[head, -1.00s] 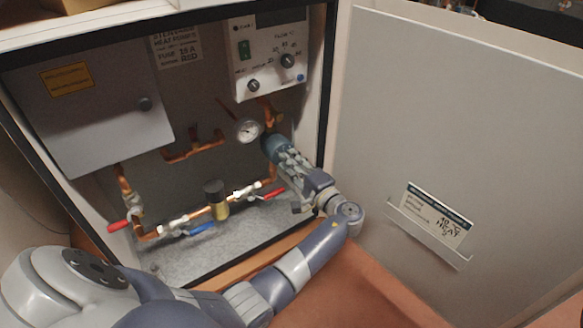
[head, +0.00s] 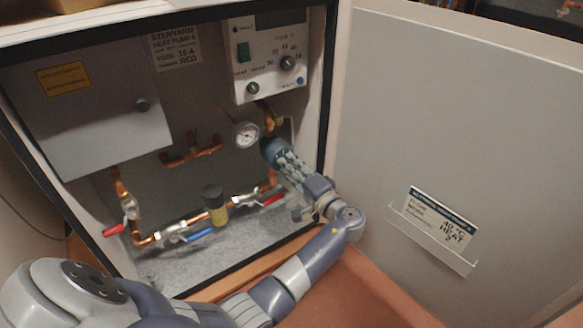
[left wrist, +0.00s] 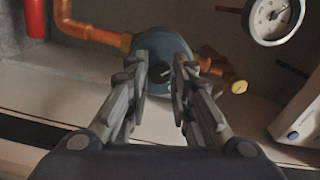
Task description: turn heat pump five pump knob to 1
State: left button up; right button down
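The pump is a round blue-grey body on the copper pipe at the right inside the open cabinet (head: 271,147). In the left wrist view, the pump (left wrist: 172,47) is straight ahead, with a dark knob (left wrist: 160,73) on its face between my fingers. My left gripper (head: 283,155) is right in front of the pump. In the left wrist view, the two fingers of my left gripper (left wrist: 161,68) stand apart on either side of the knob, with a gap visible. Whether a finger touches it I cannot tell. The knob's setting is too small to read. My right gripper is not in view.
A white control box (head: 268,62) with dials is above, and a pressure gauge (head: 246,135) is close left of the pump. Pipes with red (head: 113,230) and blue (head: 200,235) valve handles run below. The open door (head: 450,120) stands on the right.

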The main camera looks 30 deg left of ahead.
pick_arm(q)
jog(key=shift+o, duration=1.2)
jog(key=v, duration=0.7)
jog(key=shift+d, duration=0.2)
jog(key=shift+s+f, duration=0.1)
